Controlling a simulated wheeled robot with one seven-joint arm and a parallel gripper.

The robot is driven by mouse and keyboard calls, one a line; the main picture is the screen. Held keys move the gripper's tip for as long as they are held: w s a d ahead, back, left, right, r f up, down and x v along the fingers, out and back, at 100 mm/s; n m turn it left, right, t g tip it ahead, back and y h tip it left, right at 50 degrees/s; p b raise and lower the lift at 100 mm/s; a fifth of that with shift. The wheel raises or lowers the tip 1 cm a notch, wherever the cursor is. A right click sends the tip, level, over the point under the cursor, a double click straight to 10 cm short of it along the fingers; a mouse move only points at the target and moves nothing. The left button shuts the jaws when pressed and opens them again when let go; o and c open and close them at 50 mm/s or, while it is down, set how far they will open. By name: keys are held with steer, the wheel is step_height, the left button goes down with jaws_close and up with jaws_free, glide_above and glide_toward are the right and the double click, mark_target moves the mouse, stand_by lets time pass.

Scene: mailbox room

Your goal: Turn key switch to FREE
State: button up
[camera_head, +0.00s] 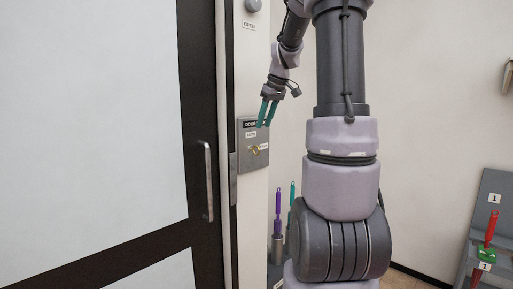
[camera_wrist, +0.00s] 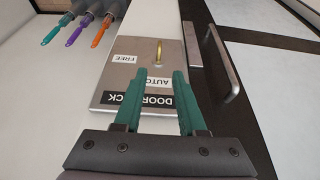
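The key switch plate (camera_head: 252,165) is a grey metal panel on the narrow wall strip right of the door. In the wrist view the plate (camera_wrist: 103,97) carries a DOOR LOCK label, an AUTO label (camera_wrist: 157,84) and a FREE label (camera_wrist: 124,59). A brass key (camera_wrist: 159,52) stands in the plate near these labels. My gripper (camera_head: 267,113) is at the upper part of the plate. In the wrist view its green fingers (camera_wrist: 165,76) are apart and empty, with the key beyond their tips.
The door's bar handle (camera_wrist: 221,62) is close to the right of the fingers in the wrist view; the handle (camera_head: 207,180) is on the dark door frame. A panel with a red-handled tool (camera_head: 492,229) stands at right.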

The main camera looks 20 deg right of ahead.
mark_target(256, 146)
steer(key=x, duration=1)
steer(key=shift+w+f, duration=0.25)
steer(key=shift+f, duration=0.1)
jaws_close()
